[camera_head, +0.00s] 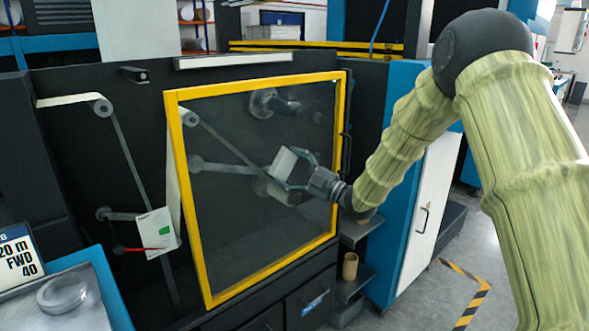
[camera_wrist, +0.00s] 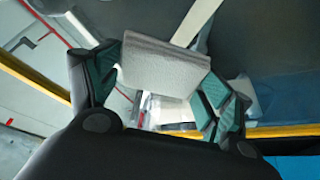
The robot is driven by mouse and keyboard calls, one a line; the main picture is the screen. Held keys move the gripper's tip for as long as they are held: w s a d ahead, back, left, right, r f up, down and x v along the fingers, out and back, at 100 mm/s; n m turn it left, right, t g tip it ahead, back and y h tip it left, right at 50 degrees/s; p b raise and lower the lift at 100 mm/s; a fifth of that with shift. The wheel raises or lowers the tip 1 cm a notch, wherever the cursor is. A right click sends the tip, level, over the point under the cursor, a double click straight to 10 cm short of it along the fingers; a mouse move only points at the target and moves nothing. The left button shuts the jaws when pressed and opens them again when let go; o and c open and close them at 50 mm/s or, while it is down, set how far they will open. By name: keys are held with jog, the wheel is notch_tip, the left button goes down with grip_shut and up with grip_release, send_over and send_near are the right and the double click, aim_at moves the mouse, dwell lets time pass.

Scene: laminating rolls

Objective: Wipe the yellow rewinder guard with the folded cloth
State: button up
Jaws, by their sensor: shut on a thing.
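The yellow rewinder guard (camera_head: 191,230) is a yellow frame around a dark see-through panel, standing in front of the rollers in the head view. Its yellow edge also shows in the wrist view (camera_wrist: 32,78). My gripper (camera_head: 291,170) is in front of the panel, right of its middle. It is shut on the folded cloth (camera_head: 283,163), a whitish-grey pad. In the wrist view the cloth (camera_wrist: 158,68) sits between the green-padded fingers. I cannot tell whether the cloth touches the panel.
Behind the guard are rollers and a web (camera_head: 125,150). A blue-and-white cabinet (camera_head: 425,215) stands to the right, with small shelves (camera_head: 352,275) beside the guard. A display (camera_head: 20,255) is at lower left.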

aim_at(266, 160)
jog(key=shift+s+a+b, duration=0.25)
jog(key=shift+s+a, duration=0.65)
jog(key=shift+a, duration=0.35)
jog(key=shift+s+a+b, duration=0.3)
jog(key=shift+s+a, duration=0.6)
jog(key=shift+a, duration=0.3)
jog(key=shift+s+a+b, duration=0.25)
jog(key=shift+s+a, duration=0.65)
jog(key=shift+a, duration=0.35)
jog(key=shift+r+p, duration=0.4)
jog(key=shift+r, duration=0.6)
jog(key=shift+w+d+b, duration=0.15)
jog(key=shift+w+d, duration=0.5)
jog(key=shift+d, duration=0.2)
jog(key=shift+w+d+b, duration=0.15)
jog(key=shift+w+d, duration=0.45)
jog(key=shift+d, duration=0.25)
jog(key=shift+w+d+b, duration=0.1)
jog(key=shift+w+d, duration=0.55)
jog(key=shift+d, duration=0.3)
jog(key=shift+w+d+b, duration=0.1)
jog(key=shift+w+d, duration=0.55)
jog(key=shift+d, duration=0.3)
jog(key=shift+w+d+b, duration=0.1)
jog(key=shift+w+d, duration=0.55)
jog(key=shift+d, duration=0.3)
jog(key=shift+s, duration=0.1)
